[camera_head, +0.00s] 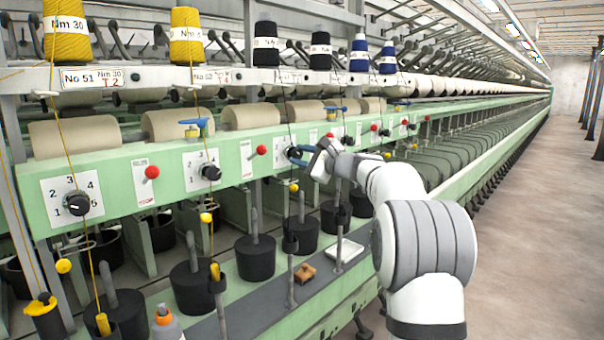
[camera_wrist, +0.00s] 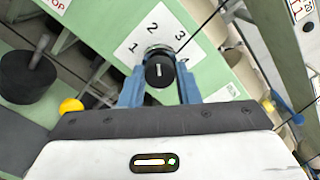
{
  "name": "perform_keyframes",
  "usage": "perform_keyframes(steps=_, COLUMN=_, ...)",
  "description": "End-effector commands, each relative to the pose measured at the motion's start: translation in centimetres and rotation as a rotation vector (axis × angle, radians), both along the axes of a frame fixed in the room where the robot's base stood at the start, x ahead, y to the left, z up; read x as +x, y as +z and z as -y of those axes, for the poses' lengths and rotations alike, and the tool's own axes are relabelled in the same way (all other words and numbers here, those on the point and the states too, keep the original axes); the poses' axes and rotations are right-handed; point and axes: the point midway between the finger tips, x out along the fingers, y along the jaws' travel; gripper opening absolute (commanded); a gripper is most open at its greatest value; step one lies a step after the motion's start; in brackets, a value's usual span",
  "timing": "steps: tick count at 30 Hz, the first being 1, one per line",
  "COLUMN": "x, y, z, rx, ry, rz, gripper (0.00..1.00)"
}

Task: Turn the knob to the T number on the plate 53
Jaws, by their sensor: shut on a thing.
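My gripper (camera_head: 301,153) is at the third dial along the green rail in the head view. In the wrist view my gripper (camera_wrist: 160,92) has its blue fingers shut on both sides of a black knob (camera_wrist: 160,73). A short white mark on the knob's face stands about upright in that picture. The white dial plate (camera_wrist: 128,50) shows 1, 2 and 3 around the knob; its right part is partly covered. In the head view a number plate (camera_head: 289,76) sits above this dial, too small to read. A plate (camera_wrist: 301,9) at the wrist view's top right is cut off.
The plate No 51 (camera_head: 91,77) reads T 2, above another knob (camera_head: 76,203) at the left. A second knob (camera_head: 210,172) and red buttons (camera_head: 152,172) line the rail. Yarn strands hang before it. Black bobbins (camera_head: 255,257) stand below; the right aisle is clear.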

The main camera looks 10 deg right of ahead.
Motion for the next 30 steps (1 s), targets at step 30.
perform_keyframes(steps=30, x=0.07, y=-0.35, z=0.02, rx=-0.784, ry=0.002, rz=0.528, gripper=0.07)
